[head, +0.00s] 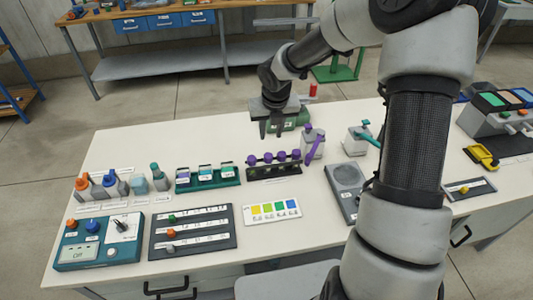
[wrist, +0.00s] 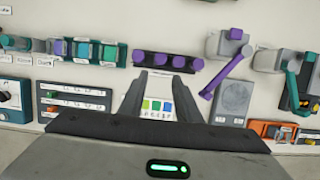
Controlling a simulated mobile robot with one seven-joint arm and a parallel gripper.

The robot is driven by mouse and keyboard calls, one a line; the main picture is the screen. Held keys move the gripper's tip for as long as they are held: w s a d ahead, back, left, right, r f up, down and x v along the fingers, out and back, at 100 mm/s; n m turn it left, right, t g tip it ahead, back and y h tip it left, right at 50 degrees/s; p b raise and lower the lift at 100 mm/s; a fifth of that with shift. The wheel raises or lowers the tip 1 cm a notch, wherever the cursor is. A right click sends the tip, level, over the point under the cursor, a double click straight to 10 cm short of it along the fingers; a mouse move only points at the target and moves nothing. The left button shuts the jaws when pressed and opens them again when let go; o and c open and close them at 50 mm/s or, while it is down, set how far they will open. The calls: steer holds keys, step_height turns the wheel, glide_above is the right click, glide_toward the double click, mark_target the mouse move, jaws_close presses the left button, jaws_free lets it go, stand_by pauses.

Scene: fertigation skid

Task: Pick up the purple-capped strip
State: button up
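The purple-capped strip (head: 273,158) is a row of several round purple caps in a dark holder (head: 275,173) on the white bench. It also shows in the wrist view (wrist: 165,61), just beyond my fingertips. My gripper (head: 272,130) points down above and behind the strip in the head view, apart from it. In the wrist view my gripper (wrist: 163,76) has its two fingers spread with nothing between them. What lies under the caps is mostly hidden by the dark holder.
A colour card (head: 271,211) lies in front. A grey scale-like plate (head: 347,180) lies to the right.

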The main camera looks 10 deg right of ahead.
mark_target(269, 156)
steer(key=b+x, duration=0.1)
steer(key=x, duration=1.5)
steer(key=shift+d, duration=0.15)
steer(key=c, duration=0.7)
